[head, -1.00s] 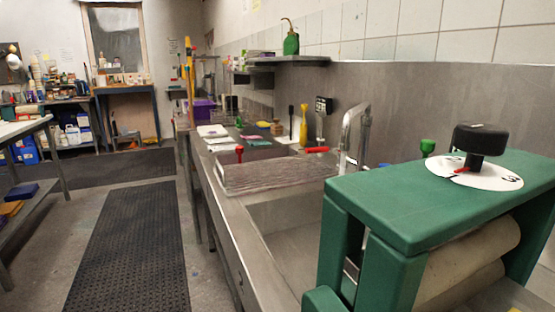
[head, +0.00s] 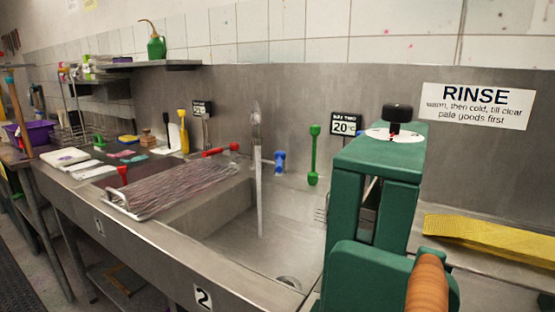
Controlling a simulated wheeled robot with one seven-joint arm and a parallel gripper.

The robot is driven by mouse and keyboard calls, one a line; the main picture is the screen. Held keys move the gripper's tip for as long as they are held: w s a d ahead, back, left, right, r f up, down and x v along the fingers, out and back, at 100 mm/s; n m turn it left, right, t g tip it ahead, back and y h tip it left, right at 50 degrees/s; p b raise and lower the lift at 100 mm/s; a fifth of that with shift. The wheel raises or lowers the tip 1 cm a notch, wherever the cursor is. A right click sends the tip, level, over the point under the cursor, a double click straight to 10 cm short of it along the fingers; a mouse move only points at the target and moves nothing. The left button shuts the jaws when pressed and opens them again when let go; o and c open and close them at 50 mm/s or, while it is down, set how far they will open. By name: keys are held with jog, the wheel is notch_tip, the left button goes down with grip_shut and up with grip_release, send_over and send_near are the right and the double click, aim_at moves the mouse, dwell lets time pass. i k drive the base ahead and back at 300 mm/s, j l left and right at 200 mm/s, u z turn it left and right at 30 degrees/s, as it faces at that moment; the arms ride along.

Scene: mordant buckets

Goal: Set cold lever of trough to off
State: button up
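The trough is a steel sink (head: 215,230) in the middle of the view. Its spout (head: 257,125) stands at the back, seen end on, with a pale vertical streak below it that looks like running water (head: 260,205). A short blue lever (head: 279,162), probably the cold one, is at the back wall just right of the spout. It looks foreshortened, so I cannot tell its exact angle. A red lever (head: 220,150) lies nearly level left of the spout. A tall green lever (head: 314,157) stands upright further right. My gripper is not in view.
A green wringer (head: 375,160) with a black knob (head: 397,113) and a wooden handle (head: 428,285) stands at the near right. A rack of wet yarn (head: 180,190) lies across the trough's left part. A yellow cloth (head: 490,238) lies at the right. A RINSE sign (head: 477,105) hangs behind.

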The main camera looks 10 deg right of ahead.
aim_at(279, 156)
jog(key=i+j, duration=0.15)
jog(key=j, duration=0.2)
jog(key=i+j+z, duration=0.1)
jog(key=j, duration=0.25)
jog(key=i+j, duration=0.2)
jog(key=j, duration=0.2)
jog(key=i+j+z, duration=0.1)
jog(key=j, duration=0.25)
jog(key=i+j, duration=0.15)
jog(key=j, duration=0.25)
jog(key=z, duration=0.05)
